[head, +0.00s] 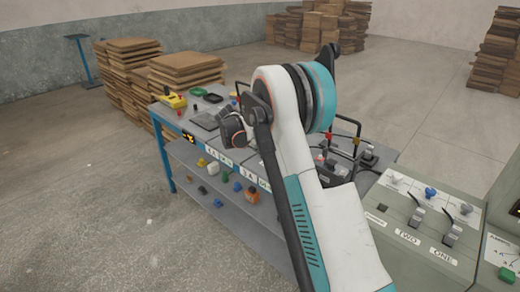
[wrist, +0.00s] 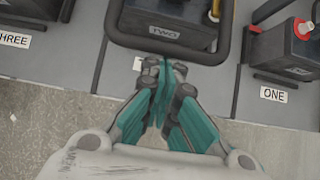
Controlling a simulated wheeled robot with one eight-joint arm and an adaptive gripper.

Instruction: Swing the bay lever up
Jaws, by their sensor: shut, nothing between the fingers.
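A black U-shaped bar (wrist: 202,57), which looks like the bay lever, loops around the front of a dark battery (wrist: 165,28) marked TWO in the wrist view. My gripper (wrist: 165,68) is shut and empty, with its teal fingers together at the front of this bar. I cannot tell whether the fingertips touch it. The bar's far ends are outside the wrist view. In the head view my arm covers much of the bench, and the fingertips cannot be made out there.
Bays marked THREE (wrist: 14,39) and ONE (wrist: 273,95) lie either side. The bench (head: 168,113) carries a yellow meter (head: 172,100). A switch cabinet (head: 420,262) stands at right. Stacked boards (head: 187,68) stand behind. Floor at left is clear.

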